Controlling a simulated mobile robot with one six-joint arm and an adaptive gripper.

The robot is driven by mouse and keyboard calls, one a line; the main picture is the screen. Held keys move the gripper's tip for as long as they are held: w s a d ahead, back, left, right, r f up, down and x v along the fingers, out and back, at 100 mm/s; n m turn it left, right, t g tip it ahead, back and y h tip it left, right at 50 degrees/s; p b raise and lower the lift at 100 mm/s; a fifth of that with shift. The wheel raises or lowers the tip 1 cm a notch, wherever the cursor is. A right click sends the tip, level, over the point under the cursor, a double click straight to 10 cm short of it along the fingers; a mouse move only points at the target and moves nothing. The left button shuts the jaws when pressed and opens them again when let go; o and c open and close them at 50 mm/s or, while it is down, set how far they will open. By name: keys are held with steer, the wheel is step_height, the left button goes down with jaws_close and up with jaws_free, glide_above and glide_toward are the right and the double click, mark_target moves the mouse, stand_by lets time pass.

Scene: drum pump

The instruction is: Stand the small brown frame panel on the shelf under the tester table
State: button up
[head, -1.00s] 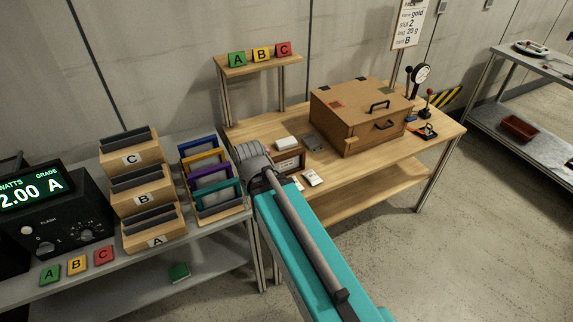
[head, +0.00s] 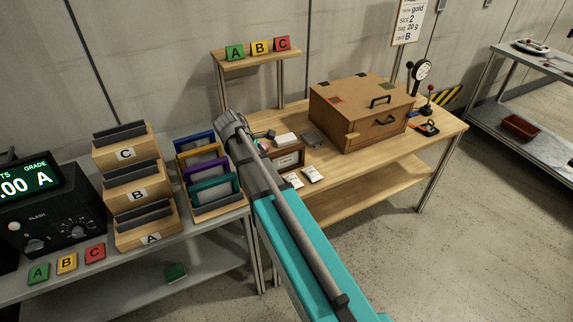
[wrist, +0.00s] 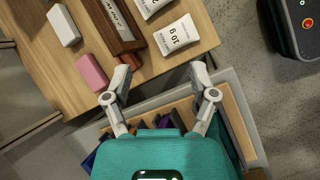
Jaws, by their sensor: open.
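I cannot make out a small brown frame panel for certain in either view. A wooden rack (head: 225,206) on the left grey table holds upright framed panels: blue (head: 194,142), orange-gold (head: 199,155), purple (head: 206,171) and teal (head: 214,187). The tester (head: 58,218) with the lit display stands on this grey table (head: 100,276). The grey shelf (head: 130,300) under it is partly visible. In the wrist view my gripper (wrist: 165,75) is open, with nothing between its fingertips. It is above the rack (wrist: 238,125), near the wooden table's edge. The arm hides its fingers in the head view.
A stepped card holder (head: 145,195) stands between tester and rack. On the wooden table (head: 345,165) are a brown box (head: 350,112), white packets (head: 312,174) and a labelled wooden holder (head: 283,163). The floor in front is clear.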

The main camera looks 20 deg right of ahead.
steer(key=w+d+n+h+b, duration=0.2)
steer(key=w+d+n+h, duration=0.1)
steer(key=w+n, duration=0.3)
steer(key=shift+w+d+r, duration=0.3)
steer(key=shift+w+d, duration=0.1)
steer(key=shift+w, duration=0.8)
steer(key=shift+f, duration=0.15)
steer(key=b, duration=0.5)
glide_toward(286, 150)
steer(key=x, duration=0.4)
steer(key=shift+w+a, duration=0.1)
steer(key=shift+a, duration=0.05)
steer(key=shift+d+f+b, duration=0.35)
steer(key=shift+d+b, duration=0.15)
steer(key=shift+d, duration=0.05)
